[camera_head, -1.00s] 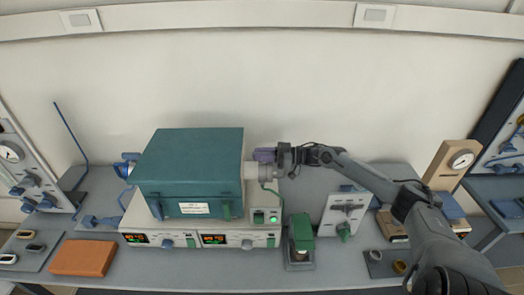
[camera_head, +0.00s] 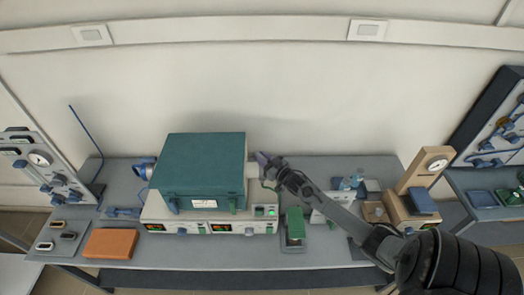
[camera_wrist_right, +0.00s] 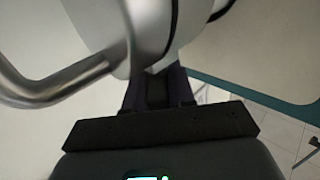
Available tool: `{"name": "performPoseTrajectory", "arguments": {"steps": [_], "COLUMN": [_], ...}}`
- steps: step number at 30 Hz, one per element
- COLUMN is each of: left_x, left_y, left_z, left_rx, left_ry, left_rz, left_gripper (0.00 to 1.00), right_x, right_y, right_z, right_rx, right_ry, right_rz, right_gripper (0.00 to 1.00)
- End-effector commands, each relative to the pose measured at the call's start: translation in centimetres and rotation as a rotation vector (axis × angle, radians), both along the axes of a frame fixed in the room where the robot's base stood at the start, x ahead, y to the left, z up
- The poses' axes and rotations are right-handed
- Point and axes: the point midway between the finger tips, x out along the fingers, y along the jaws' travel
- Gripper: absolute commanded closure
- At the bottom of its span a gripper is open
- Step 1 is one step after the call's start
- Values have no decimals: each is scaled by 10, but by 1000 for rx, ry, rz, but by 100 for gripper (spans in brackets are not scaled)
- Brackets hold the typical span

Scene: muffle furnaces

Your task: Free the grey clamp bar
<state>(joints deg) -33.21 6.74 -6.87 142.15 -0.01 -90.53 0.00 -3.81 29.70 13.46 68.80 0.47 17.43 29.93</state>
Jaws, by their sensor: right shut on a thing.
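My right gripper (camera_head: 263,159) is at the right side of the teal furnace (camera_head: 203,160), by a pale cylindrical fitting (camera_head: 252,174). In the right wrist view its dark fingers (camera_wrist_right: 158,90) are shut on a dark grey piece, apparently the grey clamp bar (camera_wrist_right: 156,86), seen end-on and mostly hidden. The pale fitting (camera_wrist_right: 105,22) lies just past the fingertips, with a shiny metal band beside a bent metal rod (camera_wrist_right: 55,92). I cannot tell whether the bar still touches the fitting. My left gripper is not in view.
The controller (camera_head: 210,226) with lit displays stands under the furnace. A green block (camera_head: 295,224) on a small stand is right of it. An orange slab (camera_head: 110,243) lies front left.

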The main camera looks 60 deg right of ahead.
Motion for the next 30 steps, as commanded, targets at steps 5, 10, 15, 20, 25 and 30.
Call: {"name": "performPoseTrajectory", "arguments": {"steps": [5, 10, 15, 20, 25, 30], "left_x": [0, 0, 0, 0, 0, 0], "left_y": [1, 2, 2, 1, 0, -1], "left_z": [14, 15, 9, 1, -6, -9], "left_rx": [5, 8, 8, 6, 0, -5], "left_ry": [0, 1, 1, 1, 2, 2], "left_rz": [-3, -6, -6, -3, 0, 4], "left_gripper": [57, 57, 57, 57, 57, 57], "right_x": [1, 1, 2, 2, 1, 1], "right_y": [3, 3, 2, 2, 1, 0], "right_z": [2, 0, -2, -3, -2, -1], "right_rx": [8, 6, 6, 4, 2, 0], "right_ry": [-4, -4, -5, -3, -2, -2], "right_rz": [-170, -331, -479, -594, -685, -739], "right_gripper": [100, 100, 100, 100, 100, 100]}}
